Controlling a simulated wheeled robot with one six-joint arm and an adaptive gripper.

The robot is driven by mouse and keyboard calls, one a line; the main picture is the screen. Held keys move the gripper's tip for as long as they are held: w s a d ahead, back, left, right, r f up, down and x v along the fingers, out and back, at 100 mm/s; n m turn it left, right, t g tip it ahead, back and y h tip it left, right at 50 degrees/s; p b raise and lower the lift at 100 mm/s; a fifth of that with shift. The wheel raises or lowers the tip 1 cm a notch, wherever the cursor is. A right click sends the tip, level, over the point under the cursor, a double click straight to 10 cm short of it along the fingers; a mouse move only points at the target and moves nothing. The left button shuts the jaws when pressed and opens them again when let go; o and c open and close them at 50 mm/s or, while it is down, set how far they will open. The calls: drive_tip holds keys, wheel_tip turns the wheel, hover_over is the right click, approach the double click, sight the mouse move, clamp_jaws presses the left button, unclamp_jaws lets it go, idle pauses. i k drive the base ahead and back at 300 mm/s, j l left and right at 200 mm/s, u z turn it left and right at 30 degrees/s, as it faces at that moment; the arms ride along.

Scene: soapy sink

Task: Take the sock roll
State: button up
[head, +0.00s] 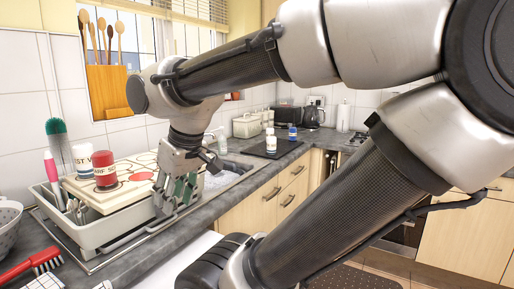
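I cannot pick out a sock roll for certain in the head view. My gripper (176,200) points down at the front right edge of the dish rack, beside the sink. Dark green patches show at its fingers. I cannot tell whether they are part of the gripper or something between the fingers, so its opening is unclear. My arm hides part of the counter and sink behind it.
A pale dish rack (100,232) carries a patterned board (130,180) with a red can (105,171) and a white can (83,160) on it. A red brush (30,266) lies at front left. White (271,141) and blue (292,133) bottles stand beyond the sink.

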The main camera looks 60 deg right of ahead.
sight(271, 143)
drive_tip(key=j+z, duration=0.15)
drive_tip(key=z, duration=0.35)
drive_tip(key=k+j+z, duration=0.15)
drive_tip(key=z, duration=1.05)
drive_tip(key=i+l+z, duration=0.2)
drive_tip(key=i+z, duration=0.15)
drive_tip(key=z, duration=0.3)
drive_tip(key=i+z, duration=0.15)
drive_tip(key=z, duration=0.3)
drive_tip(key=i, duration=1.85)
drive_tip(key=i+u, duration=0.25)
drive_tip(key=u, duration=0.15)
drive_tip(key=i+l+u, duration=0.1)
drive_tip(key=i+u, duration=0.15)
drive_tip(key=u, duration=0.15)
drive_tip(key=i+l+u, duration=0.2)
drive_tip(key=u, duration=1.25)
drive_tip(key=i+l, duration=0.05)
